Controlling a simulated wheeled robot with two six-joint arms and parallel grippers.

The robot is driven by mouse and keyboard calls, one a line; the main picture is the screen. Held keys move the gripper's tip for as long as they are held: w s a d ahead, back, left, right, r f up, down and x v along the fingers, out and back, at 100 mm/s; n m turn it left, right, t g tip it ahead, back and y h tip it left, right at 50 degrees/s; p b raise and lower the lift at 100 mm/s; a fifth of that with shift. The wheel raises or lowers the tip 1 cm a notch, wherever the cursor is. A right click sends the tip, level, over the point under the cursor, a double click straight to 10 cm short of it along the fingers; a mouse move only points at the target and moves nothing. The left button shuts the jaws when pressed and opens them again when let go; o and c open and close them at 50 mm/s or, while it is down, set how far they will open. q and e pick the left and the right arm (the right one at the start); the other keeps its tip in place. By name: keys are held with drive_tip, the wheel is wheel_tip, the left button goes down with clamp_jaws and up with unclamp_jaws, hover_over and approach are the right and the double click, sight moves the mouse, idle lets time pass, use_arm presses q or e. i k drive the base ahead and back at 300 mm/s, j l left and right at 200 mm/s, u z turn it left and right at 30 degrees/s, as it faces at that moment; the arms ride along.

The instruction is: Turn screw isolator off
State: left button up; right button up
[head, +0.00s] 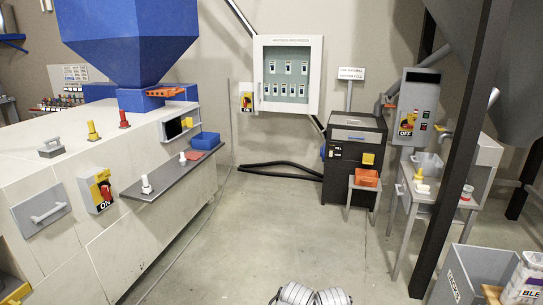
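Neither of my grippers shows in the head view. Only grey rounded parts, probably mine, show at the bottom edge, away from all three isolators.
A grey shelf (172,172) with white-topped items juts from the cream machine (60,262), right of its isolator. A dark post (455,150) stands at right. The middle floor is clear.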

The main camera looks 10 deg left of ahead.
sight(104, 187)
drive_tip(key=i+j+u, duration=0.1)
drive_tip(key=i+u, duration=0.3)
drive_tip(key=i, duration=0.2)
drive_tip(key=i+l+u, duration=0.15)
drive_tip(key=i+u, duration=0.25)
drive_tip(key=i, duration=0.25)
drive_tip(key=i+j+u, duration=0.15)
drive_tip(key=i+j, duration=0.25)
drive_tip(key=i+j+u, duration=0.15)
drive_tip(key=i+j, duration=0.15)
drive_tip(key=i, duration=0.25)
drive_tip(key=i+j, duration=0.3)
drive_tip(key=j, duration=0.2)
